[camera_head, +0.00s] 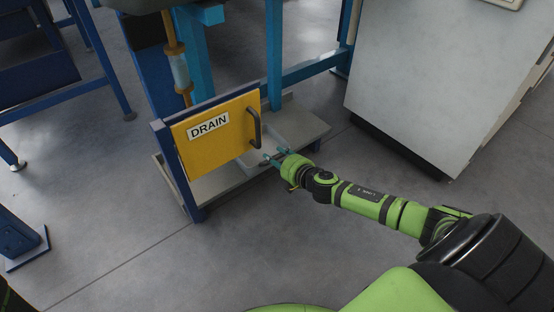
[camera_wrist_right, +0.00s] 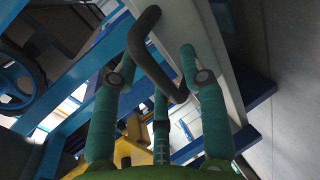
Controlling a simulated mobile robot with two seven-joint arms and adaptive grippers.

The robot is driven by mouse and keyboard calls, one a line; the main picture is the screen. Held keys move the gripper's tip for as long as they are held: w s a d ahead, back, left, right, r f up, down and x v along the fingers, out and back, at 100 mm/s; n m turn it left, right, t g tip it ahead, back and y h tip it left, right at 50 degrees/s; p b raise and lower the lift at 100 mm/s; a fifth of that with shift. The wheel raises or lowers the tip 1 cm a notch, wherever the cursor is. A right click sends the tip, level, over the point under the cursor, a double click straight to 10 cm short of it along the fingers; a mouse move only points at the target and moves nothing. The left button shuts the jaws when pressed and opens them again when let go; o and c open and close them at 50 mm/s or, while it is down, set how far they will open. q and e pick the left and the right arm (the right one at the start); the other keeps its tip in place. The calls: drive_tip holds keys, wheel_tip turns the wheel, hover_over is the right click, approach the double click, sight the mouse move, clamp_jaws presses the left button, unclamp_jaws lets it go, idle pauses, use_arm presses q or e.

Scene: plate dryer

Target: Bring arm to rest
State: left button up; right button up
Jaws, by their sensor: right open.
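My right arm reaches in from the lower right in the head view. Its green right gripper (camera_head: 273,159), with teal fingers, is open just right of and below the dark handle (camera_head: 255,127) on the yellow DRAIN door (camera_head: 222,143). Nothing is held. My left gripper is not in view.
The door hangs on a blue frame (camera_head: 275,55) above a low grey base plate (camera_head: 298,122). A large grey cabinet (camera_head: 440,75) stands at upper right. The floor (camera_head: 245,250) in front is clear.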

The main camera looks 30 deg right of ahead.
clamp_jaws()
drive_tip(key=shift+s+a, duration=0.1)
drive_tip(key=shift+a, duration=0.05)
drive_tip(key=shift+o, duration=0.4)
unclamp_jaws()
drive_tip(key=shift+f, duration=0.15)
